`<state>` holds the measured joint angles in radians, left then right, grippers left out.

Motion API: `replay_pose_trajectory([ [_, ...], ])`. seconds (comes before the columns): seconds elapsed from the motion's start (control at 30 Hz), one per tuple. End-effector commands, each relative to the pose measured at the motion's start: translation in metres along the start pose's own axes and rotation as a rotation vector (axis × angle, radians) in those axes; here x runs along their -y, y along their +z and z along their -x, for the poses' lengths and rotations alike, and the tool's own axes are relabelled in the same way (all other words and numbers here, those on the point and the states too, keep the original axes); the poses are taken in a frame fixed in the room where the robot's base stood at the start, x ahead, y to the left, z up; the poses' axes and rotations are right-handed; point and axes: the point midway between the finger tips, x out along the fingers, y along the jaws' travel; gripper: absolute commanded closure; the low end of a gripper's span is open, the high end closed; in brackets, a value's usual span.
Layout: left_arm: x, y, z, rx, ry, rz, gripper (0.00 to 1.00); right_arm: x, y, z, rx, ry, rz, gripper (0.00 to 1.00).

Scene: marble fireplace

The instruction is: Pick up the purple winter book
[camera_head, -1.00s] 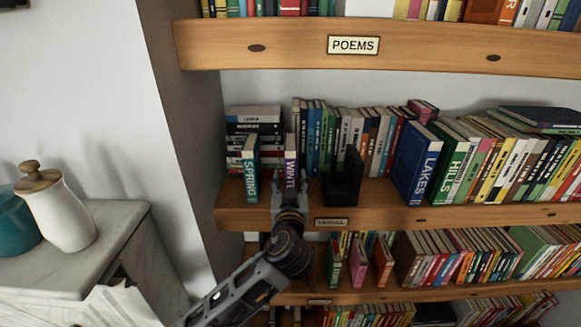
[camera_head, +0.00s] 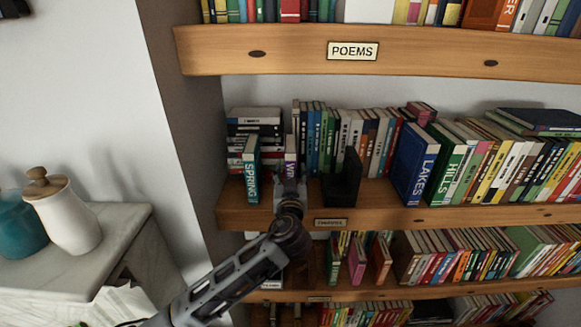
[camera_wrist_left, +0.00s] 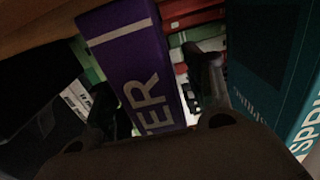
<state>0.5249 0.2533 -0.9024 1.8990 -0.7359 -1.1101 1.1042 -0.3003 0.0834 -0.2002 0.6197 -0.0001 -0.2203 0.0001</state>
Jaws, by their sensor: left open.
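The purple winter book (camera_head: 291,152) stands upright on the middle shelf, its lower part hidden behind my left gripper (camera_head: 290,187) in the head view. In the left wrist view the purple book (camera_wrist_left: 136,62) shows its spine with the letters "ER", between my left gripper's two open fingers (camera_wrist_left: 155,100). One finger is on each side of the spine; I cannot tell whether they touch it. The teal "SPRING" book (camera_head: 251,170) stands just left of it, and also shows at the right of the left wrist view (camera_wrist_left: 272,65). My right gripper is not in view.
A dark bookend (camera_head: 343,180) stands right of the purple book, before a row of books. A blue "LAKES" book (camera_head: 414,165) is farther right. A shelf (camera_head: 370,45) labelled "POEMS" hangs above. A white jar (camera_head: 65,215) stands on the left cabinet.

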Motion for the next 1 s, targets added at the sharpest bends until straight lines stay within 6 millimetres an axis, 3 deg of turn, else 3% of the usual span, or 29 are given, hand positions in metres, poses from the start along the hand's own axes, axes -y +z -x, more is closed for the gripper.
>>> replay_pose_trajectory([
  [0.57,0.0002,0.0005,-0.0042,0.000,0.000,0.000,0.48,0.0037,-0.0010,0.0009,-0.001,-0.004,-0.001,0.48],
  [0.9,0.0002,0.0004,-0.0041,0.000,0.000,0.000,0.92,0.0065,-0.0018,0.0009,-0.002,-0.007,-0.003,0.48],
  [1.0,0.0002,0.0004,-0.0041,0.000,0.000,0.000,1.00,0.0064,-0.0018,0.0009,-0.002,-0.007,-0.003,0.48],
])
